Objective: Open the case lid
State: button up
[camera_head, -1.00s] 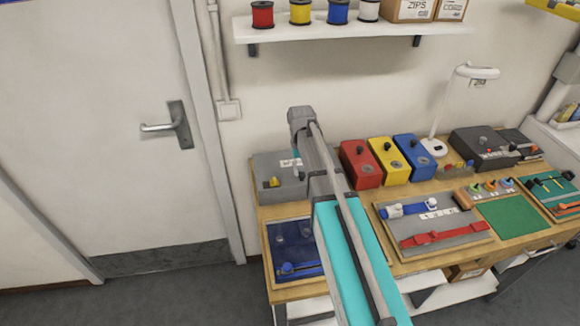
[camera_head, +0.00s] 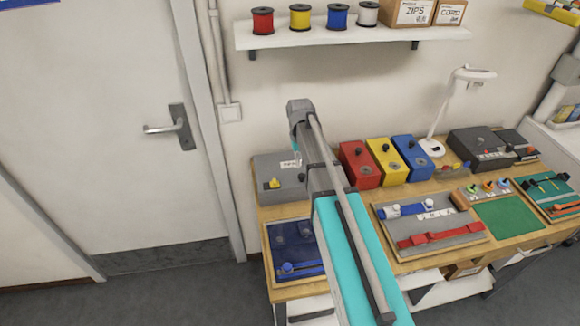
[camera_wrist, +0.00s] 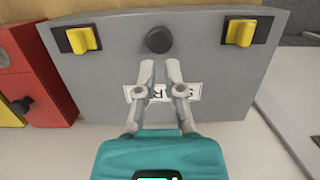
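The grey case (camera_head: 265,168) stands at the left end of the bench, partly hidden by my arm. In the wrist view the case (camera_wrist: 215,70) fills most of the picture, with two yellow latches (camera_wrist: 84,39) (camera_wrist: 240,32), a dark round knob (camera_wrist: 159,40) between them and a white label (camera_wrist: 186,92). My gripper (camera_wrist: 159,64) is over the case, its fingertips a little apart with nothing between them. The tips point at the knob and appear just short of it; their height above the case is unclear. In the head view my arm hides most of the gripper.
A red box (camera_head: 358,165) stands close beside the case, then yellow (camera_head: 388,162) and blue (camera_head: 411,158) boxes. A blue tray (camera_head: 293,245) lies in front of the case. A shelf (camera_head: 350,36) with spools hangs above.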

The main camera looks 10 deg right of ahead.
aim_at(299, 172)
jog(key=shift+r, duration=0.1)
jog(key=shift+w+r+p, duration=0.35)
jog(key=shift+r+p, duration=0.35)
jog(key=shift+p, duration=0.05)
jog(key=shift+w+r+p, duration=0.3)
jog(key=shift+r+p, duration=0.35)
jog(key=shift+p, duration=0.05)
jog(key=shift+r, duration=0.1)
jog(key=shift+w+r+p, duration=0.35)
jog(key=shift+r+p, duration=0.3)
jog(key=shift+p, duration=0.1)
jog(key=shift+w+r+p, duration=0.3)
jog(key=shift+r+p, duration=0.35)
jog(key=shift+p, duration=0.05)
jog(key=shift+r, duration=0.1)
jog(key=shift+w+r+p, duration=0.35)
jog(key=shift+r+p, duration=0.35)
jog(key=shift+w+r+p, duration=0.3)
jog(key=shift+r+p, duration=0.35)
jog(key=shift+p, duration=0.05)
jog(key=shift+w+r+p, duration=0.35)
jog(key=shift+r+p, duration=0.35)
jog(key=shift+p, duration=0.05)
jog(key=shift+w+r+p, duration=0.3)
jog(key=shift+r+p, duration=0.4)
jog(key=shift+r, duration=0.1)
